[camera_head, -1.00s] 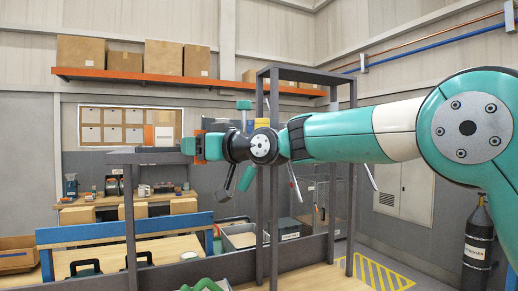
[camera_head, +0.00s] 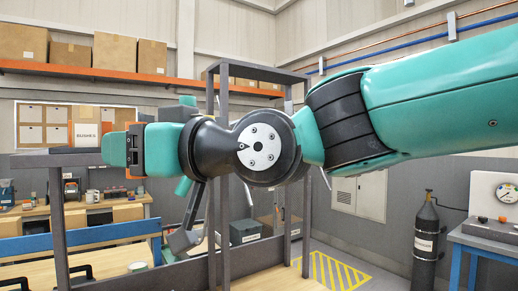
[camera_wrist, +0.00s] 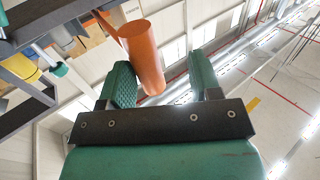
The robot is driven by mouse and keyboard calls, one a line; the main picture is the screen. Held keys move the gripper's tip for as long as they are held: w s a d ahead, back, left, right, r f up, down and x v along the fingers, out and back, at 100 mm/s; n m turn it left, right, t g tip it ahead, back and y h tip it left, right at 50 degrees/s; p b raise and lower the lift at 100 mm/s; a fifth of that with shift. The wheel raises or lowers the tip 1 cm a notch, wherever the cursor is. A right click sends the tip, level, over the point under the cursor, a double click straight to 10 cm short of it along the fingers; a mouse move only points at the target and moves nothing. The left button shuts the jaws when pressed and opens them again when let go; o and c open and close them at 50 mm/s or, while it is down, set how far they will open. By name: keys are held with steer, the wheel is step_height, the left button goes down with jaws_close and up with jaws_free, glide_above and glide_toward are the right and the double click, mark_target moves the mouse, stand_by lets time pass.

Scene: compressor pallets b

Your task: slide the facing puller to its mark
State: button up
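My gripper (camera_wrist: 163,82) shows two teal fingers spread apart in the wrist view. An orange cylinder (camera_wrist: 143,55) stands close by the left finger, with a clear gap to the right finger. I cannot tell whether it touches the left finger. In the head view my gripper (camera_head: 115,150) is at the left, by the top bar of a dark frame, and its fingers are not clear. I cannot tell which thing is the facing puller, and I make out no mark. A teal-tipped piece (camera_wrist: 60,68) and a yellow piece (camera_wrist: 20,67) show at the left of the wrist view.
A dark grey frame (camera_head: 225,200) has posts close behind my arm. A blue rail (camera_head: 90,238) crosses the lower left. A gas cylinder (camera_head: 427,240) and a blue bench (camera_head: 490,240) stand at the right. Yellow floor stripes (camera_head: 335,272) mark open floor.

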steer(key=b+v, duration=0.5)
steer(key=v, duration=0.9)
